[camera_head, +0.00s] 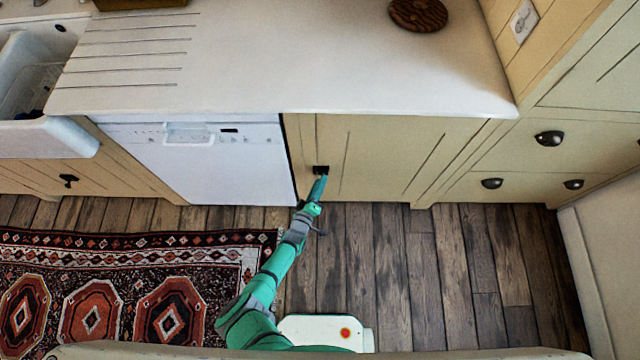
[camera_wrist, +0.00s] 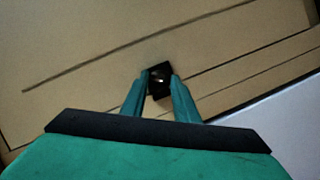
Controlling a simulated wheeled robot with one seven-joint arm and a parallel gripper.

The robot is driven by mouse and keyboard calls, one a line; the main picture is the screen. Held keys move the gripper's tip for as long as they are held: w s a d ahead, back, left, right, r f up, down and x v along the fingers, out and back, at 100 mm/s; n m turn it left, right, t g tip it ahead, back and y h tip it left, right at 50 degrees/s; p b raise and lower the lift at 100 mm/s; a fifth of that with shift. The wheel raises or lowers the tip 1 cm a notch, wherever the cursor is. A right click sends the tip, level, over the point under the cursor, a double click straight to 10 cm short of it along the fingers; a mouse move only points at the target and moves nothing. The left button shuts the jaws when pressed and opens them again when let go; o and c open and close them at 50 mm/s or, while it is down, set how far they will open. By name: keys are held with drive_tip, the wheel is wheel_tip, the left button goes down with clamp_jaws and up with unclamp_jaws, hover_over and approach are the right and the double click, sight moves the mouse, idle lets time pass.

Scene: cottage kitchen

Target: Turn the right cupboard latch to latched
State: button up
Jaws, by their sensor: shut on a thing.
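The right cupboard latch (camera_head: 321,169) is a small dark fitting on the cream cupboard door (camera_head: 375,155), just right of the white dishwasher. My gripper (camera_head: 320,180) reaches up to it from below. In the wrist view the dark latch (camera_wrist: 159,78) sits between the two green fingertips of my gripper (camera_wrist: 160,84), which are shut on it. The fingers cover part of the latch's sides, and I cannot tell which way it is turned. Another dark latch (camera_head: 68,180) is on the cupboard under the sink at the left.
The white dishwasher (camera_head: 225,165) stands directly left of the cupboard door. The worktop (camera_head: 330,70) juts above, with a round wooden board (camera_head: 418,14) on it. Drawers with dark cup handles (camera_head: 549,138) are at the right. A patterned rug (camera_head: 120,285) lies on the wooden floor.

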drive_tip(key=shift+d+f+n+t+h, duration=0.1)
drive_tip(key=shift+f+n+t+h, duration=0.2)
drive_tip(key=shift+n, duration=0.65)
drive_tip(key=shift+f+n+t+h, duration=0.1)
drive_tip(key=shift+n+t+h, duration=0.25)
drive_tip(key=shift+n, duration=0.6)
drive_tip(key=shift+n+t, duration=0.25)
drive_tip(key=shift+n, duration=0.45)
drive_tip(key=o, duration=1.1)
drive_tip(key=shift+c, duration=0.2)
drive_tip(key=shift+s+a, duration=0.15)
drive_tip(key=shift+a, duration=0.15)
drive_tip(key=v, duration=1)
drive_tip(key=shift+s, duration=0.25)
